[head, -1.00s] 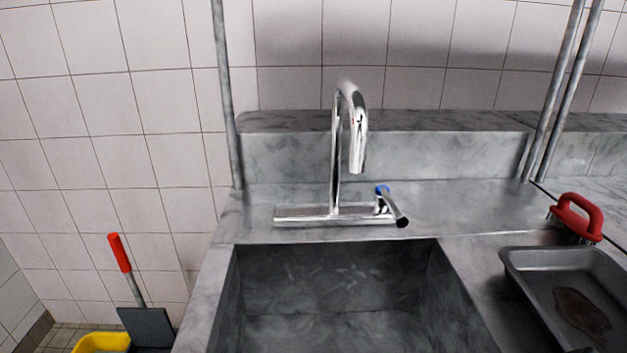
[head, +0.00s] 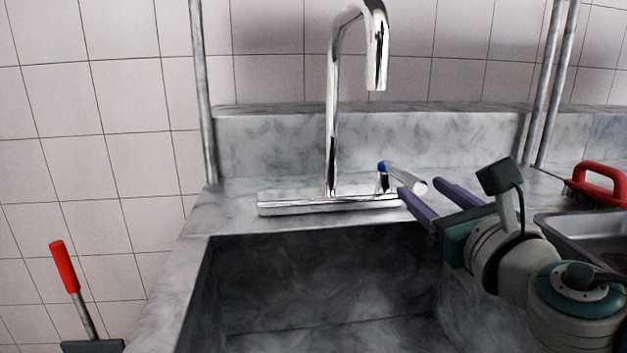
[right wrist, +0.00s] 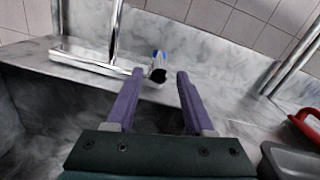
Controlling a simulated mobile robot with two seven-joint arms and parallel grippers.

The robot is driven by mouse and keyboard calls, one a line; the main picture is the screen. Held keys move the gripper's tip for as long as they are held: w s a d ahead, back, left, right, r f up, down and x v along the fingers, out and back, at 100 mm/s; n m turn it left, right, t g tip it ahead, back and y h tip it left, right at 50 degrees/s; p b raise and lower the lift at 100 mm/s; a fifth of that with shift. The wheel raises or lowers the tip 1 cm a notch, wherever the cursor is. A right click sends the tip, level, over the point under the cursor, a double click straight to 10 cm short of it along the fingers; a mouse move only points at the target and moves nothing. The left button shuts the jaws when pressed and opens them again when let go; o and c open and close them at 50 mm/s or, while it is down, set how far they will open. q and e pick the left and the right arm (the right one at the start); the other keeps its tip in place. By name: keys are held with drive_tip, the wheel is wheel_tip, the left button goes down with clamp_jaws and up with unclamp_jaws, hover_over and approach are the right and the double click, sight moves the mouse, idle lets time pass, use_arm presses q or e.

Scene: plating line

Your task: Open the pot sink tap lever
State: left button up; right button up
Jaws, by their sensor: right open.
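The chrome tap (head: 333,120) stands on a flat base (head: 300,203) at the back of the sink, its spout curving over to the right. Its lever (head: 405,178), with a blue cap at its pivot, sticks out at the base's right end. In the right wrist view the lever (right wrist: 158,70) shows end-on, ahead of and between the fingertips. My right gripper (head: 420,188) is open, its two purple fingers pointing at the lever from the right. The near finger overlaps the base's end in the head view; I cannot tell if it touches. My left gripper is not in view.
The deep sink basin (head: 320,280) lies in front of the tap. A red-handled brush (head: 600,183) and a grey tray (head: 560,222) sit at the right. Steel posts (head: 552,85) rise at the back right. A red-handled tool (head: 64,268) stands at the lower left.

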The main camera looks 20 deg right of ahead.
sight(410, 175)
drive_tip(key=shift+b+x, duration=0.5)
drive_tip(key=shift+x, duration=2.3)
clamp_jaws()
